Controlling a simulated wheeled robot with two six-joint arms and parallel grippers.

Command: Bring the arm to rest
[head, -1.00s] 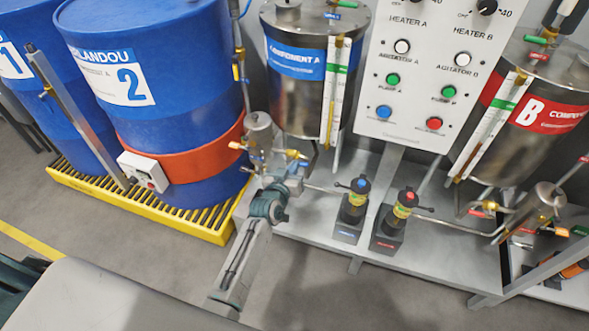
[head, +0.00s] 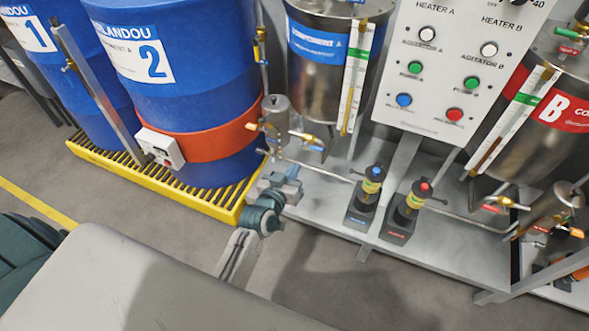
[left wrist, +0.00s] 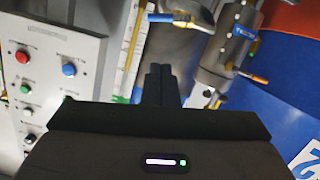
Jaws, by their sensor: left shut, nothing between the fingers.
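My left gripper (head: 288,172) is in the middle of the head view, in front of the frame of the tank stand and beside the yellow pallet. Its arm comes up from behind the large grey surface at the bottom. In the left wrist view the dark fingers (left wrist: 160,84) are together and hold nothing. They point toward a metal filter cup (left wrist: 226,58) and a blue-handled valve (left wrist: 178,18). How far they are from these I cannot tell. My right gripper is not in view.
Blue drum 2 (head: 180,88) stands on a yellow slotted pallet (head: 150,192) at the left. A control panel (head: 440,112) and tank A (head: 318,85) stand behind. Two small pumps (head: 366,195) (head: 410,208) sit on the grey stand. Bare floor (head: 320,275) lies in front.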

